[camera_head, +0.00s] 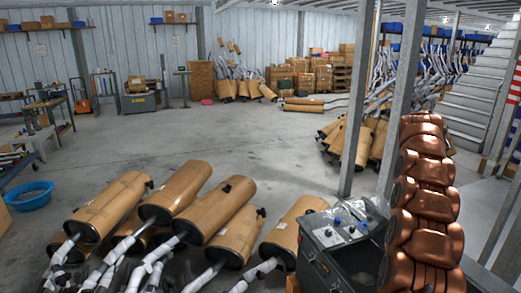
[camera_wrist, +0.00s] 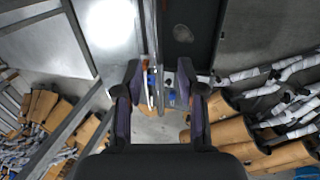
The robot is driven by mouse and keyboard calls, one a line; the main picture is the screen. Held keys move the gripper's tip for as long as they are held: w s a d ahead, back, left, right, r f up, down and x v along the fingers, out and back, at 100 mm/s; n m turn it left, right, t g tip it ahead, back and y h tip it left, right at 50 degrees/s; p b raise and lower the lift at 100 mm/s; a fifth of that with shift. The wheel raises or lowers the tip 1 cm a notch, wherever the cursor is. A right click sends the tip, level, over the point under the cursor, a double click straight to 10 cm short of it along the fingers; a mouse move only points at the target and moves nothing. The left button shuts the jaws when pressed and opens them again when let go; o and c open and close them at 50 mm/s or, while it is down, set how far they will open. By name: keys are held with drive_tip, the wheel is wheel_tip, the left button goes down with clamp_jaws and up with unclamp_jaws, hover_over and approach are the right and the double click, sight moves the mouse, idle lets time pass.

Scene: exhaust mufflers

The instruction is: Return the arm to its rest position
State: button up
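My gripper (camera_wrist: 159,72) shows in the wrist view with its two dark fingers spread apart. Nothing is held between them; a grey floor strip and small blue items show in the gap, farther off. The gripper cannot be made out in the head view, so its place relative to the things there is unclear.
Cardboard-wrapped mufflers (camera_head: 181,190) lie across the front floor in the head view. A dark grey cabinet (camera_head: 330,262) with small items on top stands at front right, near a steel post (camera_head: 357,110). A blue basin (camera_head: 29,195) is at left. The middle floor (camera_head: 240,135) is clear.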

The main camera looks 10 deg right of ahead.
drive_tip(key=s+a+r+y, duration=0.1)
drive_tip(key=s+a, duration=0.4)
drive_tip(key=a, duration=0.4)
drive_tip(key=s+a+r+y, duration=0.1)
drive_tip(key=s+a, duration=0.3)
drive_tip(key=a, duration=0.6)
drive_tip(key=s+a+r, duration=0.2)
drive_tip(key=s+a, duration=0.3)
drive_tip(key=a, duration=0.4)
drive_tip(key=s+a+f, duration=0.3)
drive_tip(key=s+a, duration=0.1)
drive_tip(key=s, duration=0.5)
drive_tip(key=s+a+f+m+g, duration=0.1)
drive_tip(key=s+a+f, duration=0.2)
drive_tip(key=s, duration=0.7)
drive_tip(key=s+a+f+m+g+y, duration=0.1)
drive_tip(key=s+a+f, duration=0.2)
drive_tip(key=s, duration=0.6)
drive_tip(key=shift+s+a+f, duration=0.15)
drive_tip(key=shift+s+a, duration=0.05)
drive_tip(key=shift+a, duration=0.95)
